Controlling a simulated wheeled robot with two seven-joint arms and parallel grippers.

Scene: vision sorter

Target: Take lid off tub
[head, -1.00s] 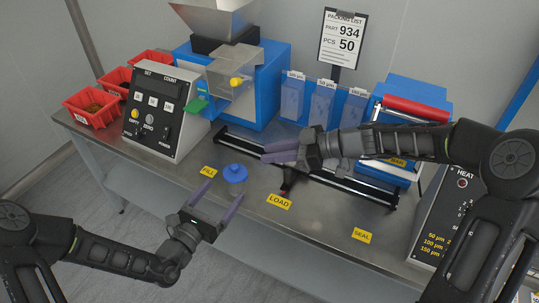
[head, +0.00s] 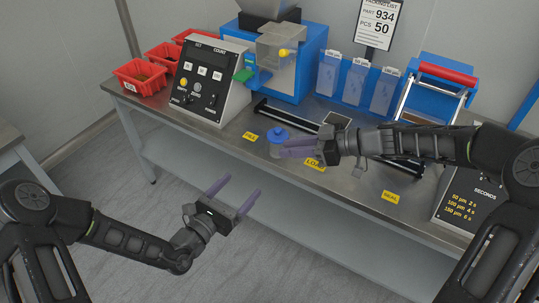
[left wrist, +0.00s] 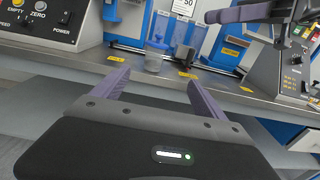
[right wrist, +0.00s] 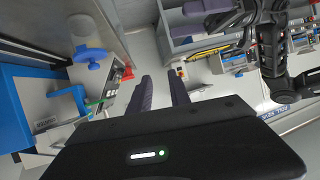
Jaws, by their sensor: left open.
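The tub (head: 272,151) stands on the bench near the yellow FILL and LOAD labels, with its blue knobbed lid (head: 278,135) on top. The clear tub also shows in the left wrist view (left wrist: 153,62). In the right wrist view, the tub and blue lid (right wrist: 90,52) appear at upper left, away from the fingers. My left gripper (head: 235,190) is open and empty, in front of the bench edge and below the tub in the picture. My right gripper (head: 283,147) is open with a narrower gap, nothing between its fingers; in the head view it covers part of the tub.
A grey control box (head: 210,80) and a blue filling machine (head: 310,65) stand behind the tub. Blue bag holders (head: 357,80) and a sealer with a red bar (head: 447,72) are at right. Red bins (head: 140,75) sit at left. The floor before the bench is clear.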

